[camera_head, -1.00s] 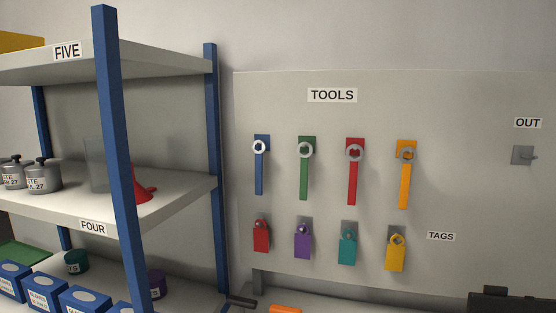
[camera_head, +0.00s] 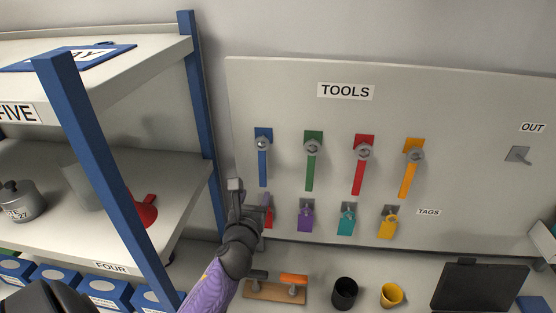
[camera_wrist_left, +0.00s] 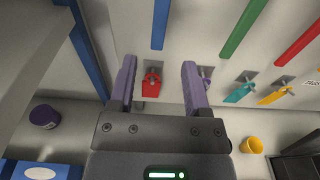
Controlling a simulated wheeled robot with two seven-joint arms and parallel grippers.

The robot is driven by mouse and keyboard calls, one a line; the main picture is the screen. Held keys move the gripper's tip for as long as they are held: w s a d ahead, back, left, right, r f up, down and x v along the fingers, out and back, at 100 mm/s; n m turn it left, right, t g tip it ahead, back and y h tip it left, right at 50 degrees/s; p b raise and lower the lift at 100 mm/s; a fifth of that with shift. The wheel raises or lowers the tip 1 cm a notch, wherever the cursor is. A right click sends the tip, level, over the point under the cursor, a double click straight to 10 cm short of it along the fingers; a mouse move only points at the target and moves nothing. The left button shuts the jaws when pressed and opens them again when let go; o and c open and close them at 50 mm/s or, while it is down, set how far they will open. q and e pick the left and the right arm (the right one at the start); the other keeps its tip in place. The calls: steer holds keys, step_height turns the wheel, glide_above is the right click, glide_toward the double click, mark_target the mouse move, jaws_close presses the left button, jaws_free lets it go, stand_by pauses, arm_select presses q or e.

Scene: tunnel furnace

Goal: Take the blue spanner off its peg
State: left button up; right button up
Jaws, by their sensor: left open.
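The blue spanner (camera_head: 263,165) hangs upright by its ring on the leftmost peg of the TOOLS board. Its lower handle (camera_wrist_left: 160,25) shows at the top of the left wrist view, beyond my fingertips. My left gripper (camera_head: 242,192) is open and empty, in front of the board, below and slightly left of the spanner. In the left wrist view its two purple fingers (camera_wrist_left: 160,66) are spread, with the red tag (camera_wrist_left: 151,86) seen between them. I see no contact with the spanner. The right gripper is not in view.
Green (camera_head: 311,165), red (camera_head: 361,168) and orange (camera_head: 409,170) spanners hang to the right. Coloured tags hang below. A blue shelf post (camera_head: 204,130) stands close left of the gripper. A black cup (camera_head: 344,293) and yellow cup (camera_head: 393,296) stand below the board.

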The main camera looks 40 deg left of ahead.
mark_target(262, 173)
arm_select(q)
steer(key=b+x, duration=0.2)
steer(key=x, duration=0.2)
steer(key=b+x, duration=0.2)
steer(key=x, duration=0.2)
steer(key=shift+w+f, duration=0.15)
steer(key=shift+f, duration=0.1)
steer(key=shift+w+a+b, duration=0.25)
steer(key=shift+w+b, duration=0.15)
steer(key=shift+r, duration=0.1)
jaws_close()
steer(key=shift+r, duration=0.1)
